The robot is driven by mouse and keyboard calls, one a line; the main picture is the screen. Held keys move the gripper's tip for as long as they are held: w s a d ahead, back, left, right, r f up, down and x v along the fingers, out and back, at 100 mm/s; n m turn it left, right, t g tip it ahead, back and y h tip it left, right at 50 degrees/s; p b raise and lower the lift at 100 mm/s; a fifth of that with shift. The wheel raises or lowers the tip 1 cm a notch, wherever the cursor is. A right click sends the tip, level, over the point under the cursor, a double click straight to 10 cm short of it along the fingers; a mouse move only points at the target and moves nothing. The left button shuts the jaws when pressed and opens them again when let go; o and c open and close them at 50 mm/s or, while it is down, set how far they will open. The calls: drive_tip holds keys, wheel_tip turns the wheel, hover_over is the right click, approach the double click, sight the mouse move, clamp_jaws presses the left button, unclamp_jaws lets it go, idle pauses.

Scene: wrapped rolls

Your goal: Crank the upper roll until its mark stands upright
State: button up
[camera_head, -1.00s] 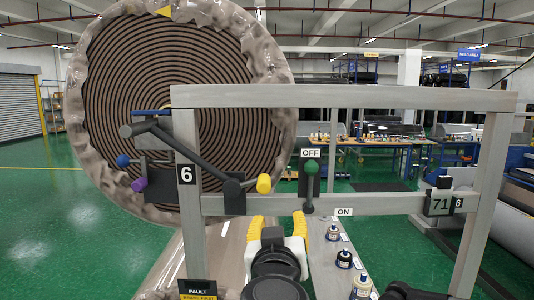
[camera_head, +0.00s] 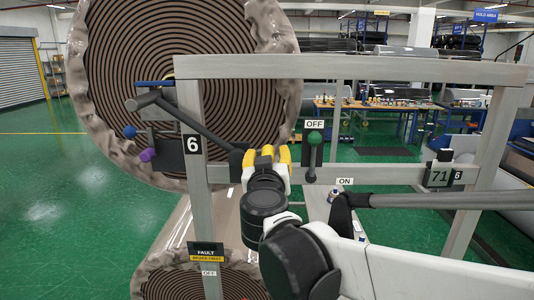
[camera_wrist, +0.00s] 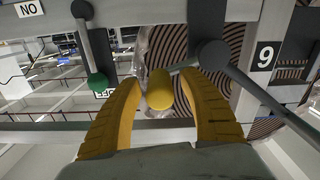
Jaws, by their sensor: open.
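The upper roll (camera_head: 220,70), a large brown spiral in crinkled wrap, stands at the left in the head view; its top is cut off. A dark crank arm (camera_head: 192,122) slants down to the right in front of it. In the wrist view, which is upside down, a yellow knob (camera_wrist: 160,90) sits between the yellow fingers of my gripper (camera_wrist: 161,105), with small gaps at its sides. No upright mark can be made out.
A green-knobbed lever (camera_head: 314,139) points up towards OFF, close to the right of my gripper. A grey frame (camera_head: 350,67) surrounds the crank and lever. Blue (camera_head: 130,131) and purple (camera_head: 148,155) knobs are at the left. A lower roll (camera_head: 185,282) lies below.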

clamp_jaws()
drive_tip(key=shift+s+d+f+m+b, duration=0.1)
drive_tip(key=shift+s+f+m+b, duration=0.1)
drive_tip(key=shift+f+m+b, duration=0.25)
drive_tip(key=shift+d+f+m+b, duration=0.15)
drive_tip(key=shift+f+m+b, duration=0.1)
drive_tip(key=shift+f+b, duration=0.5)
drive_tip(key=shift+w+r, duration=0.1)
drive_tip(key=shift+w, duration=0.05)
unclamp_jaws()
drive_tip(key=shift+r, duration=0.1)
drive_tip(key=s, duration=1.2)
drive_tip(key=shift+a, duration=0.2)
